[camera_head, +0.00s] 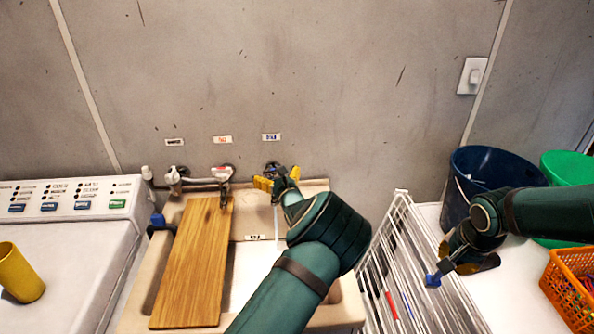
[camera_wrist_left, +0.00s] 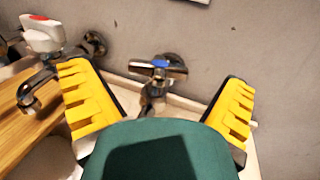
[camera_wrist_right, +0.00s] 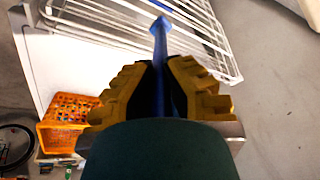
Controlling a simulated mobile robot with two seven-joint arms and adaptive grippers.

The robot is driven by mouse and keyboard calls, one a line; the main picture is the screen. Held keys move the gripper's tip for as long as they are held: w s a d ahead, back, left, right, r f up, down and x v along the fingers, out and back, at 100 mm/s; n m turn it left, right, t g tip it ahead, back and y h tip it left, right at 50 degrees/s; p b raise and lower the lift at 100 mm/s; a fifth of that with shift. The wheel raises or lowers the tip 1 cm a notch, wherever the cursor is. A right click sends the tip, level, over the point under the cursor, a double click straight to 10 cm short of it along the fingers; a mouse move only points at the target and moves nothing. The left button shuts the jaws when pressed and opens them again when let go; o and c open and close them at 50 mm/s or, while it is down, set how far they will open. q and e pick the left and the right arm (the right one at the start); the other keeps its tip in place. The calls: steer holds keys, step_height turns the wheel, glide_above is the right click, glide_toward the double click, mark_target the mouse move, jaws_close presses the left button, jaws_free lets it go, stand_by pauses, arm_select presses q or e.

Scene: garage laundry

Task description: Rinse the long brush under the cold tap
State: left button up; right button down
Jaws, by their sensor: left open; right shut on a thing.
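My left gripper (camera_head: 277,184) is open at the tap under the blue-lettered wall label. In the left wrist view this tap (camera_wrist_left: 160,70), with a blue mark on its metal handle, stands between the spread yellow fingers. A thin pale vertical streak (camera_head: 276,222) shows below it, perhaps water. My right gripper (camera_wrist_right: 165,80) is shut on the long blue brush (camera_wrist_right: 159,40) and holds it above the white drying rack, right of the sink. In the head view the brush's blue end (camera_head: 432,280) shows; the rest is mostly hidden by the gripper.
A wooden board (camera_head: 196,265) lies across the left of the sink (camera_head: 337,312). A second tap (camera_head: 222,174) is left of my left gripper. The white rack (camera_head: 403,250), a dark blue bucket (camera_head: 482,172) and an orange basket (camera_head: 572,290) are on the right.

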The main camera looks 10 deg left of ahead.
mark_target(275, 174)
arm_select(q)
steer(key=shift+x, duration=1.5)
steer(key=c, duration=1.2)
steer(key=shift+o, duration=0.2)
